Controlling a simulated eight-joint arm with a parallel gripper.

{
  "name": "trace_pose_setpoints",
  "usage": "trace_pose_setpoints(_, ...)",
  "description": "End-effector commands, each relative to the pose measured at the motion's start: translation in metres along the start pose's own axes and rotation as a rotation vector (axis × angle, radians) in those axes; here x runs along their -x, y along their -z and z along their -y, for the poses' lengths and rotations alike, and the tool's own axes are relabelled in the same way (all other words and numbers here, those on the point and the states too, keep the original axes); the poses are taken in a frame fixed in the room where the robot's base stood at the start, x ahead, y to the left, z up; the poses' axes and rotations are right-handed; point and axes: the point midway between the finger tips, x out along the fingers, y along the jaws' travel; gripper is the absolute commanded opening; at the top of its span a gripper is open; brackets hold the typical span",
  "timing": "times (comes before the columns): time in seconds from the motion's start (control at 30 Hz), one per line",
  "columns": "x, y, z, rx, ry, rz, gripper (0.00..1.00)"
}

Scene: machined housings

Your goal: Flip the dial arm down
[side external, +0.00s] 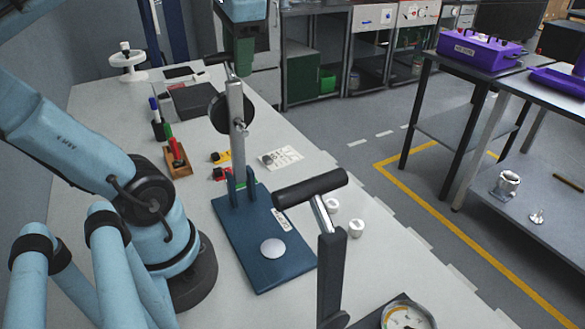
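A metal dial arm (238,130) stands upright on a hinge (240,190) at the back of a blue base plate (277,225). A dark round disc (218,112), probably the dial's back, is on the arm, and a black handle (216,58) is at its top. A silver round pad (273,248) lies uncovered on the plate. In the foreground, another black lever (331,275) with a thick black handle (310,188) stands beside a dial gauge (405,315) cut off by the bottom edge. My light blue arm is at left; my gripper's fingers cannot be made out.
White knobs (355,228) stand right of the plate. A wooden pen holder (177,158), a marked card (280,157) and small yellow and red items (221,156) lie behind it. Purple boxes (478,50) rest on separate tables at right. The plate's front is clear.

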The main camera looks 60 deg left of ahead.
Motion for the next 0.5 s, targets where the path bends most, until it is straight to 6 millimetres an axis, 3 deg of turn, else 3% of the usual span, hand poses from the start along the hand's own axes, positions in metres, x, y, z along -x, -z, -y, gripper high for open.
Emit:
trace_pose_setpoints(0.17,-0.005,0.000,0.018,0.004,0.000,0.000,0.40)
trace_pose_setpoints(0.5,0.010,0.001,0.016,-0.001,-0.001,0.000,0.40)
